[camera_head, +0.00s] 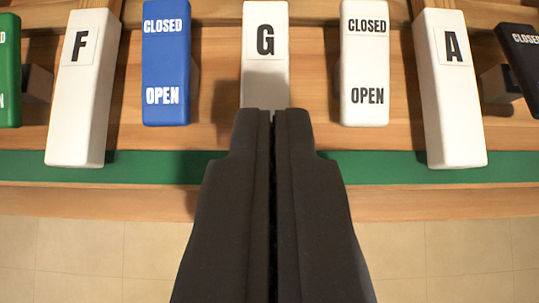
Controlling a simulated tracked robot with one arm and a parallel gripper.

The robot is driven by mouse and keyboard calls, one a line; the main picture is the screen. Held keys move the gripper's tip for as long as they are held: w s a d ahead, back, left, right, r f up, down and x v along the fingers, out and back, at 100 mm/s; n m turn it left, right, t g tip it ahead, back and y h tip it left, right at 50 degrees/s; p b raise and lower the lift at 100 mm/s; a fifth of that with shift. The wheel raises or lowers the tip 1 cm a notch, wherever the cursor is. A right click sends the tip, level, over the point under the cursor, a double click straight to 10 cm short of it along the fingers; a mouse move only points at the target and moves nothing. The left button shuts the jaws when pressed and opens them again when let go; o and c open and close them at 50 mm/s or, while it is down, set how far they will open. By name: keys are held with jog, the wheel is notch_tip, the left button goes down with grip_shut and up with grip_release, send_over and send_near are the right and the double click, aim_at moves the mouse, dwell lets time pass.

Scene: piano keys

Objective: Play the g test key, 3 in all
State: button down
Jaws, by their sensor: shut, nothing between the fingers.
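The white G key (265,62) is at the top middle of the head camera view, its black letter G in plain sight. My gripper (272,112) is dark and shut, with nothing between its fingers. Its fingertips overlap the near end of the G key in the picture and hide that end. A shadow falls on the key just beyond the tips. I cannot tell whether the tips touch the key or hover above it.
A blue CLOSED/OPEN block (166,62) and a white one (365,62) flank the G key. White F key (84,90) and A key (449,90) stand further out. Green (5,70) and black (520,62) blocks sit at the edges. A green strip (400,172) edges the wood.

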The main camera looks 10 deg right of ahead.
jog(key=v, duration=0.6)
jog(key=shift+r, duration=0.25)
dwell(0.7)
jog(key=a+r+n+t+y, duration=0.15)
jog(key=a+r, duration=0.35)
jog(key=r, duration=0.8)
jog(key=a+r+n+t, duration=0.15)
jog(key=a+r, duration=0.35)
jog(key=r, duration=0.9)
jog(key=s+a+r+t, duration=0.1)
jog(key=s+a+r, duration=0.2)
jog(key=s+r, duration=0.4)
jog(key=s+a+r+t, duration=0.2)
jog(key=s+a+r, duration=0.2)
jog(key=r, duration=1)
jog(key=s+y, duration=0.1)
jog(key=s, duration=0.2)
jog(key=shift+a+r, duration=0.2)
jog(key=shift+r, duration=0.1)
